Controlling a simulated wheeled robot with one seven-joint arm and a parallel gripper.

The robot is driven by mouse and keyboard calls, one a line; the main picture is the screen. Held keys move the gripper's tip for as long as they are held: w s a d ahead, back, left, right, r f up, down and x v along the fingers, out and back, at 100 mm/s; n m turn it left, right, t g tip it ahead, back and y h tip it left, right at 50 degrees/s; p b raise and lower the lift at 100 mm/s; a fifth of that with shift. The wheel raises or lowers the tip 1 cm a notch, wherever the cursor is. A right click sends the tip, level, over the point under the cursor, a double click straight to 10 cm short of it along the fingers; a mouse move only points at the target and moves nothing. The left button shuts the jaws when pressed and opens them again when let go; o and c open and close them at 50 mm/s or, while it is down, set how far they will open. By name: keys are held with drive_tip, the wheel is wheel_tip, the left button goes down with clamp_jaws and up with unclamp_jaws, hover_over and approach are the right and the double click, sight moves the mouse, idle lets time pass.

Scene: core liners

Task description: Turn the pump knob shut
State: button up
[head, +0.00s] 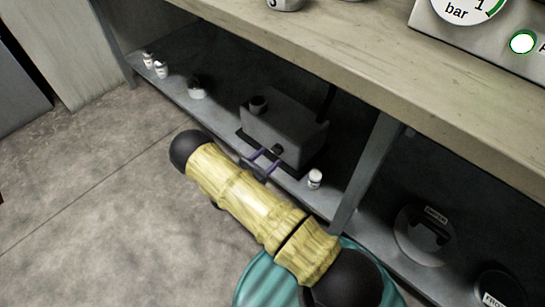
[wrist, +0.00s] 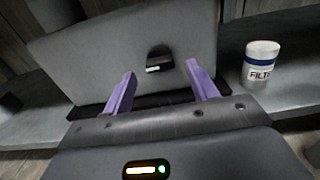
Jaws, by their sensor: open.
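The pump (head: 292,128) is a grey box on the low shelf under the bench, and its front face fills the upper middle of the wrist view (wrist: 120,50). A small dark knob (head: 278,149) sits on that face. In the wrist view the knob (wrist: 158,58) has a pale mark along its lower edge. My gripper (head: 266,157) is open, with its two purple fingers pointing at the pump. In the wrist view the gripper (wrist: 161,70) has its fingertips left and right of the knob and a little below it. Contact cannot be told.
A small white filter bottle (wrist: 260,65) stands on the shelf right of the pump, also in the head view (head: 315,179). Small bottles (head: 155,66) stand at the shelf's far left. The bench top (head: 330,60) overhangs the shelf. A divider (head: 368,165) stands to the right.

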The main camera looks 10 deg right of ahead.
sight(274, 152)
drive_tip(key=shift+b+x, duration=0.35)
drive_tip(key=shift+x, duration=1.15)
drive_tip(key=c, duration=1)
